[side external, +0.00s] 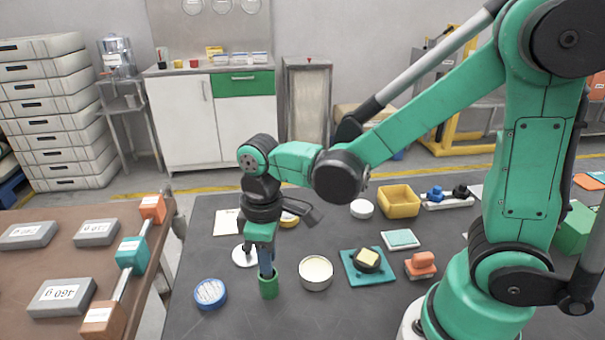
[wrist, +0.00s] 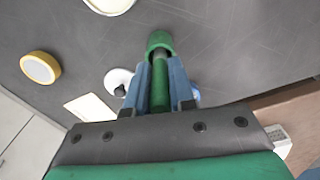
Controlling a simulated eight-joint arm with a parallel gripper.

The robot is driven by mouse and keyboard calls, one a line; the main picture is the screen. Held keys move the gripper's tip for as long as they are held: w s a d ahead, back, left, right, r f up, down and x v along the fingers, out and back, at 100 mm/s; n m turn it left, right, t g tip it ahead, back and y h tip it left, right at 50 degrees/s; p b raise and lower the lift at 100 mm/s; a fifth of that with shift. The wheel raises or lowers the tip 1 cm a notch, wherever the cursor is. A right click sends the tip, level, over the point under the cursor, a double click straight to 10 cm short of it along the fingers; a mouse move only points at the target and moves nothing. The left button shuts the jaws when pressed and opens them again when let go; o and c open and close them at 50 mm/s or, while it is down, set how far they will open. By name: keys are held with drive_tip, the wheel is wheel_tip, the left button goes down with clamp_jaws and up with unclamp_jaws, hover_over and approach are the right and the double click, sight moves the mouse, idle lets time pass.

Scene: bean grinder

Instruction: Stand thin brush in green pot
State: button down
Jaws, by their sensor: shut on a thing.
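The green pot (side external: 268,289) stands upright on the dark table, directly below my gripper (side external: 266,268). In the wrist view the pot (wrist: 159,40) is just beyond the fingertips. My gripper (wrist: 160,72) points down and is shut on the thin brush (wrist: 160,95), a green rod between the two blue-grey fingers. The brush lines up with the pot, and its far end meets or enters the pot's opening; how deep it sits is hidden. In the side view the fingers and the pot hide the brush.
A blue-rimmed round dish (side external: 210,293) is left of the pot, and a cream round tin (side external: 316,273) is close on its right. A white disc with a dark knob (wrist: 118,81) lies behind. A teal tray (side external: 352,272) and orange block (side external: 420,266) stand farther right. The front table is clear.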

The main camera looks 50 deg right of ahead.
drive_tip(key=shift+f, duration=0.6)
idle(0.7)
drive_tip(key=shift+c, duration=0.5)
unclamp_jaws()
drive_tip(key=shift+r, duration=3.5)
drive_tip(key=shift+d, duration=0.1)
drive_tip(key=s+d+r+m+t, duration=0.1)
drive_tip(key=d+m+t, duration=0.4)
drive_tip(key=m+t, duration=0.1)
drive_tip(key=shift+s+d+r+t, duration=0.15)
drive_tip(key=shift+d+r+t, duration=0.2)
drive_tip(key=shift+t, duration=0.15)
